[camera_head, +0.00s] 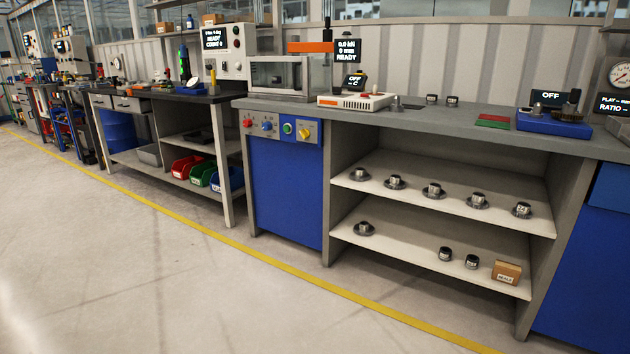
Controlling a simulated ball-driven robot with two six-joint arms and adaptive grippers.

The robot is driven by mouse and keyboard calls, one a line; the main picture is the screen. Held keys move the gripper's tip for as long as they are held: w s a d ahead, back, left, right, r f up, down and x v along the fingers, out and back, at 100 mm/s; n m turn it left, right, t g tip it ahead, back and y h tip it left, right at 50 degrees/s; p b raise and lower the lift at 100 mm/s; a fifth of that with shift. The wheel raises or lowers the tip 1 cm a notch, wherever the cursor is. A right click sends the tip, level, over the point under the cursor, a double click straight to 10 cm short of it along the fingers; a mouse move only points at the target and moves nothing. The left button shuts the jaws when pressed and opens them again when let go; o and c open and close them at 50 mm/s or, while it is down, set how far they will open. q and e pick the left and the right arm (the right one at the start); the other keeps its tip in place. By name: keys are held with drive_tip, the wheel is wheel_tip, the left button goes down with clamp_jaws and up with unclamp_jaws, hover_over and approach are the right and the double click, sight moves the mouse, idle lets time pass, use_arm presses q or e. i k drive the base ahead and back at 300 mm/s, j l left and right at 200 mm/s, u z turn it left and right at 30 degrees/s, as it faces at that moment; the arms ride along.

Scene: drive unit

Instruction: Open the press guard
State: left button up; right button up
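The press appears to be the unit on the grey workbench with the display (346,52) reading 0.0 kN, 0 mm, READY. A clear-panelled enclosure with a light frame (277,73) stands just left of this display; it looks like the press guard. Whether it is shut is too small to tell. An orange bar (310,47) sits at its upper right. Neither of my grippers is in view.
The grey bench top (455,118) carries a white device (355,101) and a blue unit (553,123). Shelves (440,188) below hold several metal parts and a cardboard box (507,272). Another bench (150,158) stands left. The floor (180,270) in front is clear, with a yellow line.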

sight(304, 59)
drive_tip(key=i+j+u, duration=0.2)
drive_tip(key=i+u, duration=0.15)
drive_tip(key=i, duration=0.4)
drive_tip(key=i+u, duration=0.3)
drive_tip(key=i, duration=0.4)
drive_tip(key=i+l+u, duration=0.15)
drive_tip(key=i+u, duration=0.2)
drive_tip(key=i, duration=0.4)
